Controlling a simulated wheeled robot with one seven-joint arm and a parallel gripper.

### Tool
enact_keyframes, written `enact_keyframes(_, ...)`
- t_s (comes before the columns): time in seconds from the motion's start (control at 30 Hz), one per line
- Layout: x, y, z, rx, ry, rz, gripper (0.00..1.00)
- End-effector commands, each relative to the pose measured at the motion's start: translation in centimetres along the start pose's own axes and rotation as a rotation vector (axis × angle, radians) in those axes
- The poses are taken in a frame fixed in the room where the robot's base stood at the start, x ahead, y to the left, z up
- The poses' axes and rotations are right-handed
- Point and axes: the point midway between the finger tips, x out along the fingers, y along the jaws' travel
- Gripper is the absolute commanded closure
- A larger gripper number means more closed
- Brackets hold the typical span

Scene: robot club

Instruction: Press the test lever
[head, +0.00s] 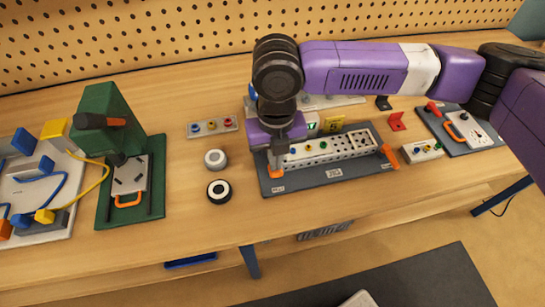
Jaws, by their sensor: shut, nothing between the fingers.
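A dark grey board (335,178) on the bench carries a long pale block (345,147) with holes and coloured buttons. An orange tab (276,173) shows at the block's left end, and an orange lever (389,155) slants up at its right end. I cannot read which one is labelled as the test lever. My gripper (274,162) points down at the left end, shut and empty, with its tips right by the orange tab. I cannot tell whether they touch it. My gripper and wrist hide part of the block's left end.
Two round wheels (218,191) lie left of the board. A green press (108,120) and a wired panel (45,185) stand further left. A small strip with coloured buttons (212,127) lies behind. At right are a red bracket (397,122) and another grey board (463,148).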

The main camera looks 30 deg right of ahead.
Motion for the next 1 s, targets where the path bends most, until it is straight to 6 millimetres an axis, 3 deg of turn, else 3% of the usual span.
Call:
enact_keyframes(0.33, 0.2, 0.0, 0.0, 0.001, 0.0, -0.001, 1.0)
enact_keyframes(0.83, 2.5, 0.0, 0.0, 0.001, 0.0, 0.0, 1.0)
enact_keyframes(1.0, 2.2, 0.0, 0.0, 0.001, 0.0, -0.001, 1.0)
